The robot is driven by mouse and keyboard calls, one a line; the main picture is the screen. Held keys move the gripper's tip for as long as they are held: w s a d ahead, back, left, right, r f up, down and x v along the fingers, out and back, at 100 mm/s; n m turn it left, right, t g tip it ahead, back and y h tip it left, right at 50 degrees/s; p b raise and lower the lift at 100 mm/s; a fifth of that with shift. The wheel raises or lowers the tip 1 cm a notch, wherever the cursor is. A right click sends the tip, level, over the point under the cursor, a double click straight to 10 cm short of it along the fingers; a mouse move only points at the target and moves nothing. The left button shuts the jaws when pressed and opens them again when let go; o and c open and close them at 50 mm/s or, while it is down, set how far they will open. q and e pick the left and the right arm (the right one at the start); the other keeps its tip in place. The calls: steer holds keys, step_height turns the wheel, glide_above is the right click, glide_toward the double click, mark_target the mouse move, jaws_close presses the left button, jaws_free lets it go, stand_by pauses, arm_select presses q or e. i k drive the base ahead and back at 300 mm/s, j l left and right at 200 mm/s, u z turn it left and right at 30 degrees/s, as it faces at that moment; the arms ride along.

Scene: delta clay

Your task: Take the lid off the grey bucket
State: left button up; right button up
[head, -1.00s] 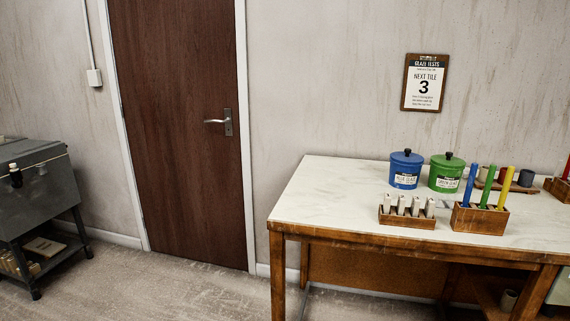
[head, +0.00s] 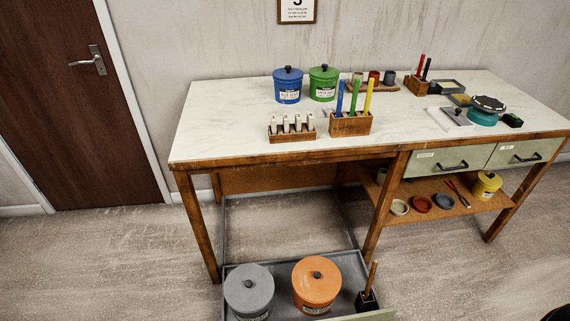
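Neither of my grippers shows in the view.
The tray (head: 361,266) also holds a dark block with a brown handle (head: 367,287). The white-topped table (head: 220,125) stands behind, with blue (head: 287,88) and green (head: 323,86) lidded buckets on top. Floor left of the tray (head: 110,260) is clear.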

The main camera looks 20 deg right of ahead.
mark_target(248, 287)
steer(key=k+l+z, duration=0.25)
steer(key=k, duration=0.25)
steer(key=k+l+z, duration=0.2)
steer(key=k+l, duration=0.2)
steer(key=k, duration=0.1)
